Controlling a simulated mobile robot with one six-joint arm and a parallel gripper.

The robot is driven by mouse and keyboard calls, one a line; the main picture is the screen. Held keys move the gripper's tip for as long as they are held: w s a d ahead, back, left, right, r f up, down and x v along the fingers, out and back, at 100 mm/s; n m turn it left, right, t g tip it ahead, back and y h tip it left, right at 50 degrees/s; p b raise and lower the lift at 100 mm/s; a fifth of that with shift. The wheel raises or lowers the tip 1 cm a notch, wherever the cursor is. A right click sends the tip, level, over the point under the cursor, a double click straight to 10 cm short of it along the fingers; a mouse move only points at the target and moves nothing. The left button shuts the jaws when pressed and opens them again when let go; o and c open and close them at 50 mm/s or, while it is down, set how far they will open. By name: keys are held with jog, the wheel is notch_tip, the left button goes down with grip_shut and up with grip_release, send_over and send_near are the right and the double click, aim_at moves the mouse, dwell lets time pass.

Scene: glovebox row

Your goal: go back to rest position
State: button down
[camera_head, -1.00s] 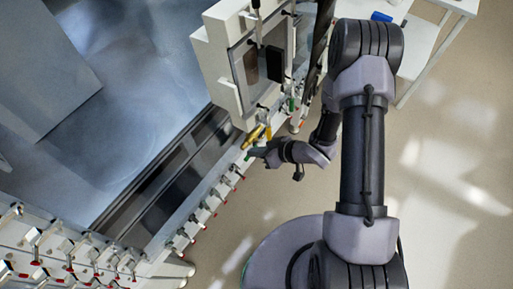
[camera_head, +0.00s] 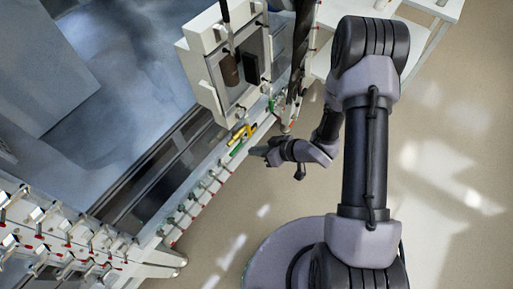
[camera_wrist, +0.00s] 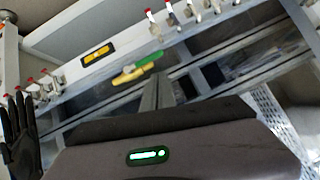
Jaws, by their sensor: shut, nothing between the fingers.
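My gripper (camera_head: 262,152) is at the end of my arm, just off the front edge of the glovebox row in the head view. In the wrist view my gripper's fingers (camera_wrist: 157,94) are together with nothing between them. A yellow-and-green object (camera_wrist: 138,68) lies on the frame beyond the fingertips in the wrist view. It also shows in the head view left of my gripper, apart from it.
The glovebox frame (camera_head: 205,172) carries a row of red-tipped clamps. A white door panel (camera_head: 205,75) stands open above my gripper. A black glove (camera_wrist: 20,135) hangs at the left in the wrist view. A white table (camera_head: 440,10) stands top right. Floor at right is clear.

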jog(key=w+d+r+m+t+h+b, duration=0.1)
jog(key=w+d+r+m+t+h, duration=0.2)
jog(key=d+r, duration=0.55)
jog(key=w+d+r+m+h+b, duration=0.1)
jog(key=w+d+r+m+h, duration=0.3)
jog(key=r, duration=0.7)
jog(key=s+r+m+g+h+b, duration=0.1)
jog(key=s+r+m, duration=0.1)
jog(key=s+r, duration=0.5)
jog(key=s+r+m+h, duration=0.1)
jog(key=s+r+m, duration=0.25)
jog(key=s, duration=0.55)
jog(key=s+a+r+g+y, duration=0.1)
jog(key=s+a, duration=0.3)
jog(key=s, duration=0.4)
jog(key=shift+r+m+y+b, duration=0.35)
jog(key=shift+r+y, duration=0.15)
jog(key=shift+r, duration=0.15)
